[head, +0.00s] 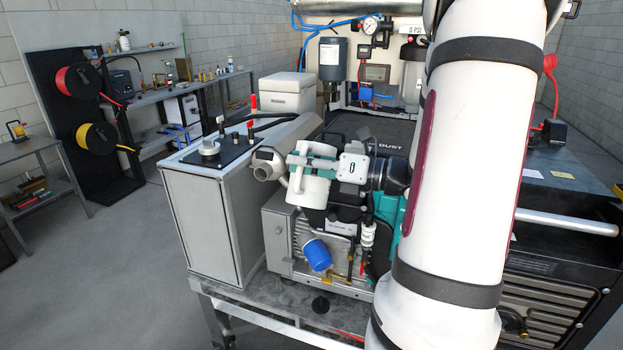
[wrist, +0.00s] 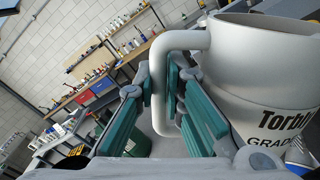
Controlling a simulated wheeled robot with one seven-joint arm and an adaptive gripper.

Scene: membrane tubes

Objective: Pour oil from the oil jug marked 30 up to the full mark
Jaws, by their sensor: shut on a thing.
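A white jug (wrist: 262,70) with dark lettering, partly read as "Torbl" and "GRAD", fills the right of the wrist view. Its number is not visible. My gripper (wrist: 162,85) has its teal-padded fingers shut on either side of the jug's handle (wrist: 182,40). In the head view the jug (head: 314,190) is held above the front of the machine, with my gripper (head: 310,163) at its upper part. The oil inside the jug is not visible. I cannot make out a full mark or an open filling hole on the machine.
The machine (head: 280,235) has a blue filter (head: 316,252) and a small clear-looking fitting (head: 367,233) below the jug. A grey cabinet (head: 205,220) with knobs stands close on the left. A black cover marked "DUST" (head: 372,135) lies behind. My arm hides much of the right side.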

